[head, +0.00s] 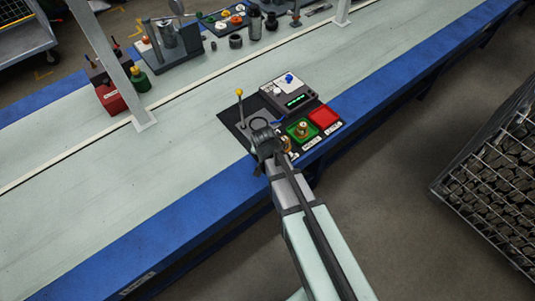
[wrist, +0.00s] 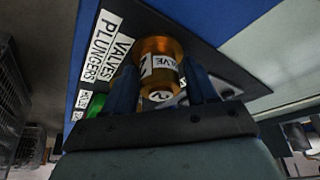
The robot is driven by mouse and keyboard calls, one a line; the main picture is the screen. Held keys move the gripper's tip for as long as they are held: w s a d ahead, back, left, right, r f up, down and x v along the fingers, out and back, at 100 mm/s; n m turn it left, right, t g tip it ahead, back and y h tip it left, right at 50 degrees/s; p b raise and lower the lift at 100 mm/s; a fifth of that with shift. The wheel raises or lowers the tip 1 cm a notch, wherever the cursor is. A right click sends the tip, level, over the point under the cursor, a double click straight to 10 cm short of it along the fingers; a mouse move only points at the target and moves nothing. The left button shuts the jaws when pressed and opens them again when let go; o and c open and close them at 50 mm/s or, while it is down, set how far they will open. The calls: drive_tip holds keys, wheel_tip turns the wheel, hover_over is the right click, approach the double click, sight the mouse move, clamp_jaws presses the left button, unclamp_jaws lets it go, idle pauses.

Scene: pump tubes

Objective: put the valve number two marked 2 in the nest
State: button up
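The brass-coloured valve (wrist: 158,62) stands between my gripper's fingers in the wrist view. It bears a white label reading VALVE and a white mark with a 2. My gripper (wrist: 162,85) has one blue finger on each side of it, and both appear to touch it. In the head view my gripper (head: 268,145) is over the front part of the black mat (head: 231,119). A bit of brass shows just right of it, mostly hidden. I cannot make out the nest clearly; my gripper covers part of the mat.
A yellow-knobbed lever (head: 239,93) rises from the mat. A grey device with a green display (head: 296,101) stands behind. A green tray (head: 301,130) holds a brass piece, beside a red tray (head: 324,117).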

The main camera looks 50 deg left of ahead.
clamp_jaws()
idle(0.3)
drive_tip(key=shift+r, duration=0.15)
